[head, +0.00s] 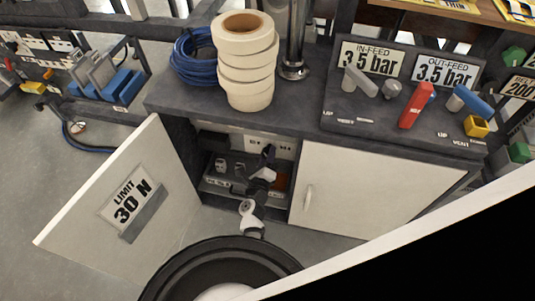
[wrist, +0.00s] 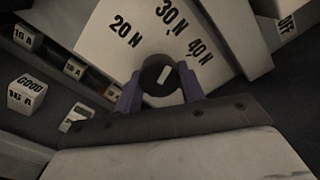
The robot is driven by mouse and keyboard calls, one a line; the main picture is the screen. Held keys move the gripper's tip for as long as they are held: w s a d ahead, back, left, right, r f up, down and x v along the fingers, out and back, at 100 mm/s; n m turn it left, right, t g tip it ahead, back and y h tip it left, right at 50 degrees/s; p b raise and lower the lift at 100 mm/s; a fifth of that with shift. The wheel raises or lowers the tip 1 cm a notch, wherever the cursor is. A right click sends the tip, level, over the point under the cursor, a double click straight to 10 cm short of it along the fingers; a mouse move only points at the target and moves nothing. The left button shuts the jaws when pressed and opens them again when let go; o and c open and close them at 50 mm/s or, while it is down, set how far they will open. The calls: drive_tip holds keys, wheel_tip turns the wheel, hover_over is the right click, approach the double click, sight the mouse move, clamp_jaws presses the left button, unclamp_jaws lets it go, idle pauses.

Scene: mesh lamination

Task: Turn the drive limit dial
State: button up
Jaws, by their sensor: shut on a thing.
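The drive limit dial is a round black knob (wrist: 158,82) with a white pointer mark, in the wrist view. It sits on a pale scale plate (wrist: 108,48) printed 20 N, 30 N and 40 N. The white mark slants up and right, roughly toward the 30 N to 40 N side; its exact reading is unclear. My gripper (wrist: 161,92) is shut on the knob, with a purple finger on each side. In the head view my arm reaches into the open cabinet, and the dial is hidden there. The open cabinet door (head: 85,225) carries a card (head: 131,200) reading LIMIT 30 N.
Blocks marked 16 A (wrist: 27,37) and GOOD 16 A (wrist: 26,92) lie left of the dial. A part marked OFF (wrist: 288,24) is at upper right. The right cabinet door (head: 365,190) is shut. Tape rolls (head: 250,95) and blue cable (head: 192,58) rest on the bench above.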

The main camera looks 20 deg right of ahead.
drive_tip(key=shift+r+n+p, duration=0.1)
drive_tip(key=shift+n+p, duration=0.2)
drive_tip(key=shift+n, duration=0.6)
drive_tip(key=o, duration=1)
drive_tip(key=shift+s, duration=0.1)
